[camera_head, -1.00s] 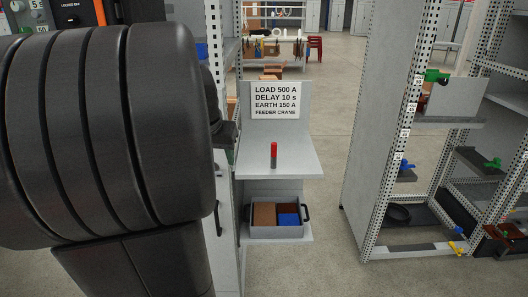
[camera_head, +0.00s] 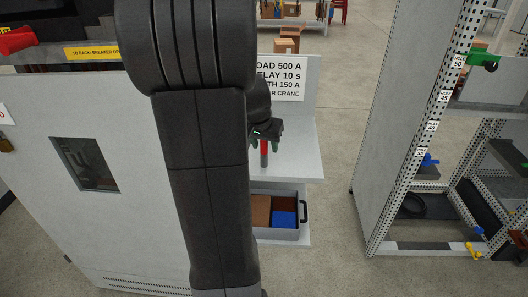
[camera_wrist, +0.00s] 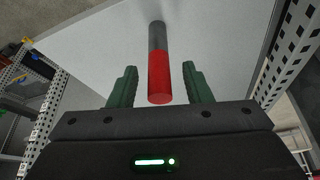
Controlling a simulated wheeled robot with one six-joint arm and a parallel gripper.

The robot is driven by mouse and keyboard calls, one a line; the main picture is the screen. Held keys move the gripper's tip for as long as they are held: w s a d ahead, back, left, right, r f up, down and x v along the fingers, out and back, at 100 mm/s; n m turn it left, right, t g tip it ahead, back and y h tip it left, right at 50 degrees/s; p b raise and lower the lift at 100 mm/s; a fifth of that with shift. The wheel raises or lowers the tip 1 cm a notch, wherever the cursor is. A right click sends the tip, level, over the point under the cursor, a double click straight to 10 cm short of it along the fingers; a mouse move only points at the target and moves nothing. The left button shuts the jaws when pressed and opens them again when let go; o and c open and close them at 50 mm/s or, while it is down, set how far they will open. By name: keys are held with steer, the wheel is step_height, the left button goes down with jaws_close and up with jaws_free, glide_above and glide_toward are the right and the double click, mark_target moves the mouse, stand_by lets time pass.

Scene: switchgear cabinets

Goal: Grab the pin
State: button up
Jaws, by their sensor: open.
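The pin (camera_wrist: 159,72) is a slim upright rod, red on one part and dark grey on the other. It stands on a light grey shelf (camera_head: 300,160). In the head view the pin (camera_head: 264,155) shows just below my gripper (camera_head: 265,138), its upper part hidden. In the wrist view my gripper (camera_wrist: 160,88) has its two green fingers apart, one on each side of the red part. Gaps show between the pin and both fingers. Nothing is held.
A sign (camera_head: 280,78) stands behind the shelf. A grey bin (camera_head: 277,232) with brown and blue contents sits below it. A grey cabinet (camera_head: 120,190) is on the left and a perforated rack (camera_head: 437,130) on the right, with open floor between shelf and rack.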

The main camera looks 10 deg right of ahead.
steer(key=shift+w+d+f, duration=0.1)
steer(key=shift+f, duration=0.15)
jaws_close()
steer(key=shift+r, duration=0.15)
